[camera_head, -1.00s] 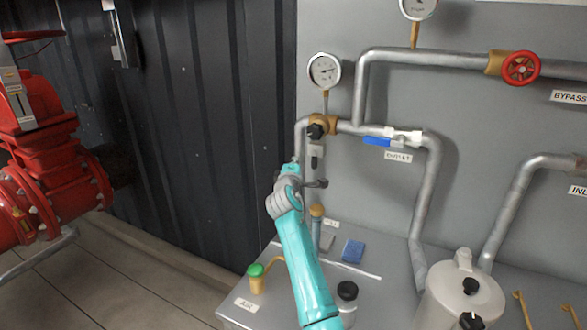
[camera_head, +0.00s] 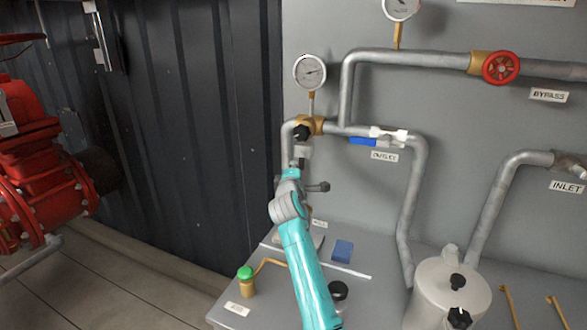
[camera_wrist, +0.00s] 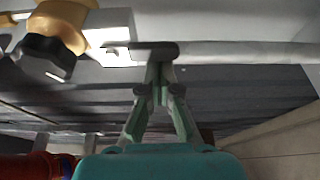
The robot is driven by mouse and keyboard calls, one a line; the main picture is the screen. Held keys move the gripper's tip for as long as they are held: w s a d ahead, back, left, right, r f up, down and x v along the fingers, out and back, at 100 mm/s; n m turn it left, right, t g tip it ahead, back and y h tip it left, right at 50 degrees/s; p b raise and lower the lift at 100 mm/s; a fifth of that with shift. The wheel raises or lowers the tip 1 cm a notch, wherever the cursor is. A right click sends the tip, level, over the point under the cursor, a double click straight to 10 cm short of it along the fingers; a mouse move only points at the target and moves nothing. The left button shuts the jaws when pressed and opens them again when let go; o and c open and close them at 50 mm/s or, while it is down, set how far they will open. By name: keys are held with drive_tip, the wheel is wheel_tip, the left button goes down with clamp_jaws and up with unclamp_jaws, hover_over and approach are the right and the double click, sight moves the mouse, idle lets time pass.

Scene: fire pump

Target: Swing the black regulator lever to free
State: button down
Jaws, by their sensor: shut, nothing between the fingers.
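The black regulator lever (camera_head: 302,163) hangs down from a pale block below the brass regulator (camera_head: 314,124) with its black knob (camera_head: 301,132). In the wrist view the lever (camera_wrist: 150,49) is a dark bar with a rounded end, running right from the pale block (camera_wrist: 115,56). My gripper (camera_wrist: 160,68) is shut and empty, its fingertips right at the lever near its free end. I cannot tell whether they touch. In the head view my teal wrist stands just below and left of the lever, and the fingertips are hard to make out there.
A pressure gauge (camera_head: 310,72) sits above the regulator, and a blue-handled outlet valve (camera_head: 363,142) is to its right. Below are a green-capped fitting (camera_head: 246,273), a blue block (camera_head: 342,251) and a grey canister (camera_head: 449,290). Red pump piping (camera_head: 35,170) stands at the left.

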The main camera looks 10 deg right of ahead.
drive_tip(key=shift+s+d+f+n, duration=0.1)
drive_tip(key=shift+s+d+n, duration=0.1)
drive_tip(key=shift+n, duration=0.3)
drive_tip(key=s+d+n+g, duration=0.1)
drive_tip(key=n, duration=0.2)
drive_tip(key=s+d+r+n+g+h, duration=0.1)
drive_tip(key=n+g, duration=0.1)
drive_tip(key=n, duration=0.1)
drive_tip(key=d+n+g, duration=0.1)
drive_tip(key=d+n, duration=0.1)
drive_tip(key=n, duration=0.2)
drive_tip(key=shift+s+r+g+h, duration=0.3)
drive_tip(key=shift+s+r+h, duration=0.1)
drive_tip(key=shift+w+a, duration=0.1)
drive_tip(key=shift+a, duration=0.05)
drive_tip(key=shift+w+a+r, duration=0.35)
drive_tip(key=shift+a, duration=0.15)
drive_tip(key=shift+r, duration=0.1)
idle(0.3)
